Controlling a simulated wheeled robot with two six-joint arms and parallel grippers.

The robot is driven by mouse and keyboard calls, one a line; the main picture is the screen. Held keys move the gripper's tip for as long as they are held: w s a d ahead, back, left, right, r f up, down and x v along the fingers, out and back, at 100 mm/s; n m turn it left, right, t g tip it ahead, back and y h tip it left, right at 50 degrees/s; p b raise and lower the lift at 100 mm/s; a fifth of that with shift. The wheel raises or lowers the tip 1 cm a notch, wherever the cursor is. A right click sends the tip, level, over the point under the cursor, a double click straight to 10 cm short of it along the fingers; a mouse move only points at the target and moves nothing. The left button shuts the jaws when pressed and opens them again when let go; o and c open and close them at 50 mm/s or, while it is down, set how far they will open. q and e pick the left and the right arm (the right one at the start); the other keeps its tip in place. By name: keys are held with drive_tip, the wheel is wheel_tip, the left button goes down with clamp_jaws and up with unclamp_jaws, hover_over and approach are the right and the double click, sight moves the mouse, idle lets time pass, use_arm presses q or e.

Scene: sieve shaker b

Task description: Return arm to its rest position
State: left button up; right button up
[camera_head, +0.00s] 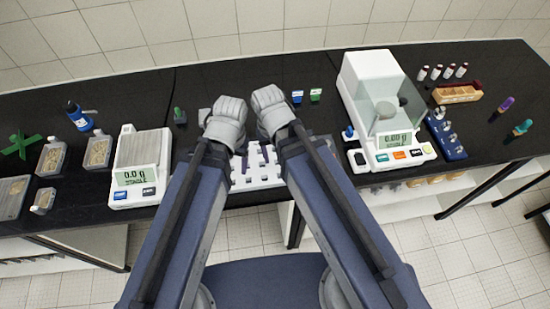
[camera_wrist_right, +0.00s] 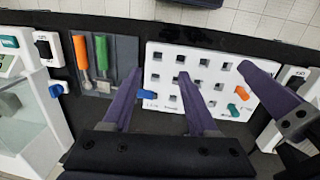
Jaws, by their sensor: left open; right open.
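My two arms reach forward side by side in the camera_head view, and their wrists hide most of both grippers. In the right wrist view, my right gripper (camera_wrist_right: 158,74) is open, its two dark purple fingers apart with nothing between them, in front of a white rack with square holes (camera_wrist_right: 153,55). A dark purple finger of my left gripper (camera_wrist_right: 262,85) shows at the right of that view, near the rack's edge; the rest of that gripper is hidden. The rack also shows partly under the arms in the camera_head view (camera_head: 270,181).
An enclosed balance (camera_head: 362,74) stands right of my arms, a flat scale (camera_head: 138,165) left. A grey tray (camera_wrist_right: 117,78) holds orange-handled (camera_wrist_right: 81,50) and green-handled (camera_wrist_right: 102,50) tools. A blue rack (camera_head: 445,136), wooden box (camera_head: 457,95) and several sample containers occupy the black bench's sides.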

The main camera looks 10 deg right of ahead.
drive_tip(key=s+n, duration=0.2)
drive_tip(key=n, duration=0.1)
drive_tip(key=shift+a, duration=0.35)
use_arm(q)
wheel_tip(320, 180, down, 10)
drive_tip(key=b, duration=1)
drive_tip(key=shift+f+b, duration=0.25)
drive_tip(key=shift+b, duration=0.05)
use_arm(e)
wheel_tip(320, 180, down, 10)
drive_tip(key=shift+f, duration=0.2)
